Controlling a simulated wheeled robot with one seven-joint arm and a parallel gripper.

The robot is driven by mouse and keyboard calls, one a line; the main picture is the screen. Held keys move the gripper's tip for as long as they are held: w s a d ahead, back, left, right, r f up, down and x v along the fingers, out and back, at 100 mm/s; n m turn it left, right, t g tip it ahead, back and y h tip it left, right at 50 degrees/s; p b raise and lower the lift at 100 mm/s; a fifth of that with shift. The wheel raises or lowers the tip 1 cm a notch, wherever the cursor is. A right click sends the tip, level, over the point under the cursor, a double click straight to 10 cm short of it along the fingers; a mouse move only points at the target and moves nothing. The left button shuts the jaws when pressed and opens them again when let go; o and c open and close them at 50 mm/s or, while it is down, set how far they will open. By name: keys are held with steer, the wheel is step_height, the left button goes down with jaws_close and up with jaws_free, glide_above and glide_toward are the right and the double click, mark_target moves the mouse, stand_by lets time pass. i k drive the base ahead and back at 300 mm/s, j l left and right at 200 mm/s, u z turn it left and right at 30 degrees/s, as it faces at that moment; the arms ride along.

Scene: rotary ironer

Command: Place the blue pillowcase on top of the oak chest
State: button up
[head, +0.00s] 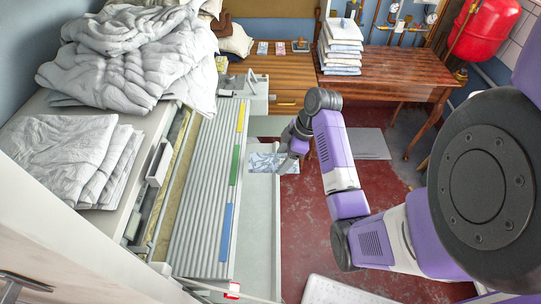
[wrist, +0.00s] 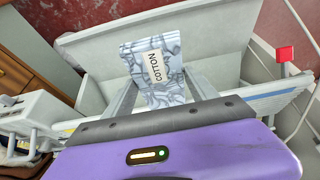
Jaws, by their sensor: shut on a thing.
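A folded cloth with a blue-and-white marbled pattern and a "COTTON" label, which fits the blue pillowcase (head: 264,163), is at my gripper (head: 284,163) over the ironer's pale tray. In the wrist view the pillowcase (wrist: 152,62) sits between the two fingers of my gripper (wrist: 160,92), which is shut on it. The oak chest (head: 287,98) stands at the back, left of a wooden table, with a drawer front facing me. Small items lie along the back of its top; the front is bare. A brown wooden front, probably the chest, shows at left in the wrist view (wrist: 22,78).
The rotary ironer (head: 205,165) with its ribbed top runs along the left. Crumpled grey linen (head: 135,55) and folded grey linen (head: 75,150) lie beside it. A stack of folded linen (head: 341,48) stands on the wooden table (head: 400,75). Red floor (head: 350,260) is largely open.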

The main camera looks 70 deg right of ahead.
mark_target(295, 72)
steer(key=z, duration=0.55)
steer(key=i+l+z, duration=0.2)
steer(key=z, duration=0.15)
steer(key=i+l+z, duration=0.4)
steer(key=i+z, duration=0.15)
steer(key=z, duration=0.2)
